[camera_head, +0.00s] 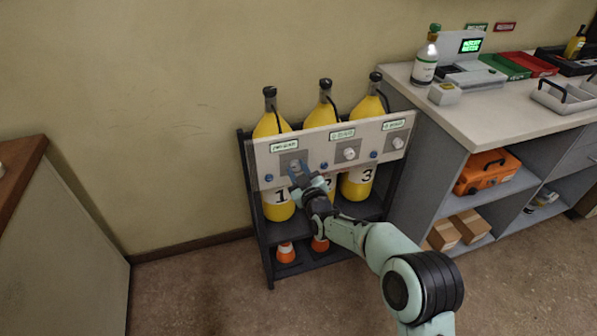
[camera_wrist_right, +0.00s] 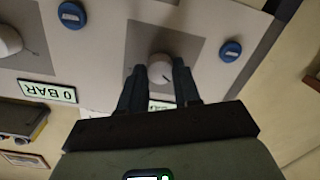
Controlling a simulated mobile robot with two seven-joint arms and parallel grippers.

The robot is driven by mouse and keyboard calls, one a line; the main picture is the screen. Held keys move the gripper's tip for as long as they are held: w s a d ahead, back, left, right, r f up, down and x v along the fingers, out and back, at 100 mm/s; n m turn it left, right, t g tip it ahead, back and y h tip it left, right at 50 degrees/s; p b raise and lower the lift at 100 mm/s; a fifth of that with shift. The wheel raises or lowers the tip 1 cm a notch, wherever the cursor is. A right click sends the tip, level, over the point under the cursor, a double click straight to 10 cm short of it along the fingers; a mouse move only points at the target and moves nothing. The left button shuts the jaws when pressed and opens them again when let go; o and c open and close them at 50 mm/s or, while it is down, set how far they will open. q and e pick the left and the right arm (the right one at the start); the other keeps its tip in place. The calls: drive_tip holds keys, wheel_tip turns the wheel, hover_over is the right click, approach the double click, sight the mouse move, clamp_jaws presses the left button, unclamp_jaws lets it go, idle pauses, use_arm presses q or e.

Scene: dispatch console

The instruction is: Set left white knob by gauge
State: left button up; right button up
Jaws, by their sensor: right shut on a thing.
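The left white knob sits on a grey square plate at the left end of the pale panel (camera_head: 262,160). In the head view my right gripper (camera_head: 297,172) covers most of the knob. In the right wrist view the white knob (camera_wrist_right: 160,68) shows between the two dark fingers of my right gripper (camera_wrist_right: 158,85), which are shut on it. The left digital gauge (camera_head: 285,145) is above the knob, its figures too small to read. In the wrist view that gauge is largely hidden behind the fingers. My left gripper is out of view.
The middle knob (camera_head: 349,154) and right knob (camera_head: 397,143) share the panel, with blue caps such as this one (camera_wrist_right: 230,50) between. Several yellow bottles (camera_head: 361,182) stand in the dark rack behind. A workbench (camera_head: 450,115) stands right; floor at left is clear.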

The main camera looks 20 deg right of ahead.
drive_tip(key=shift+n, duration=0.3)
drive_tip(key=o, duration=1.1)
drive_tip(key=shift+c, duration=0.2)
drive_tip(key=shift+s, duration=0.1)
drive_tip(key=shift+s, duration=0.25)
use_arm(q)
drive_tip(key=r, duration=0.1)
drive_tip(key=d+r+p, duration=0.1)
drive_tip(key=p, duration=0.1)
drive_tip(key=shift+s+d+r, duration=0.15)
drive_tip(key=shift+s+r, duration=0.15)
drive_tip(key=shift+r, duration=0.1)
use_arm(e)
drive_tip(key=s, duration=1.2)
drive_tip(key=shift+s+d+r, duration=0.35)
drive_tip(key=shift+d+r, duration=0.05)
drive_tip(key=shift+d, duration=0.05)
